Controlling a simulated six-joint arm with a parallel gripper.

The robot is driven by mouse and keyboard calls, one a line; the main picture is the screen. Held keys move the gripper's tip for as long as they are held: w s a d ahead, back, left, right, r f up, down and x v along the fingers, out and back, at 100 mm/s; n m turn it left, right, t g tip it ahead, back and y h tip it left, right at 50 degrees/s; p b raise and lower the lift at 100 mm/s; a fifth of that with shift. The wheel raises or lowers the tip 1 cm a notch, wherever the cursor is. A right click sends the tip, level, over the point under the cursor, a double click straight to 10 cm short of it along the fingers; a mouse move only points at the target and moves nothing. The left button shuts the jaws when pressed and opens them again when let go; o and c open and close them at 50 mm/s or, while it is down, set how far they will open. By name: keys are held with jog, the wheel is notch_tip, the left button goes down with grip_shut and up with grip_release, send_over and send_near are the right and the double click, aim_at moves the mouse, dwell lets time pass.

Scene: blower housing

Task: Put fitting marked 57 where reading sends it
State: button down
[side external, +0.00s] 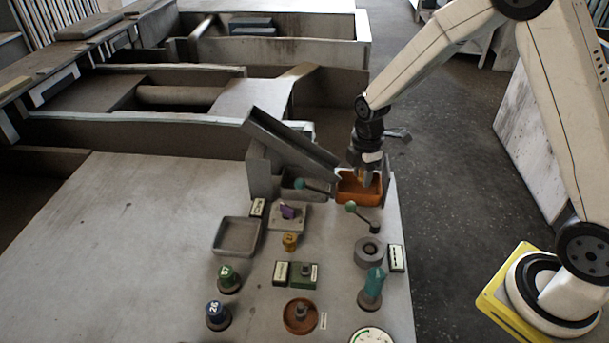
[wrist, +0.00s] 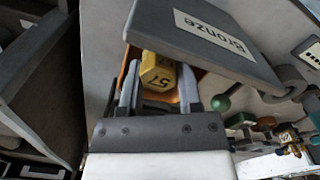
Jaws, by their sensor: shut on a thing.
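The yellow fitting marked 57 (wrist: 158,72) is between the fingers of my gripper (wrist: 157,88) in the wrist view, with its number facing the camera. My gripper (side external: 368,178) is shut on it, low at the open orange bin (side external: 362,190) in the side view. Orange bin walls (wrist: 125,75) show around the fitting in the wrist view. I cannot tell whether the fitting touches the bin floor. A grey lid (wrist: 205,40) labelled "Bronze" lies close beside the fingers. The tilted grey panel (side external: 290,142) stands left of my gripper in the side view. The gauge (side external: 372,336) is cut off and unreadable.
A grey bin (side external: 298,190) sits left of the orange one. Blue (side external: 217,314), green (side external: 228,276) and teal (side external: 373,287) fittings stand nearer the camera. An empty grey tray (side external: 237,236) lies left.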

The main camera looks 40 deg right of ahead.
jog(key=shift+c, duration=1)
grip_release()
jog(key=shift+w, duration=0.1)
jog(key=shift+w+r, duration=0.1)
jog(key=shift+r, duration=0.7)
jog(key=shift+s+r, duration=0.15)
jog(key=shift+r, duration=1.4)
jog(key=shift+s+r, duration=0.1)
jog(key=shift+r, duration=1.45)
jog(key=shift+s, duration=0.1)
jog(key=s+a+f+m+t, duration=0.1)
jog(key=s+a+m+t, duration=0.1)
jog(key=s+m, duration=1.1)
jog(key=shift+s+a+m+t, duration=0.35)
jog(key=shift+a+m, duration=0.25)
jog(key=shift+m, duration=0.4)
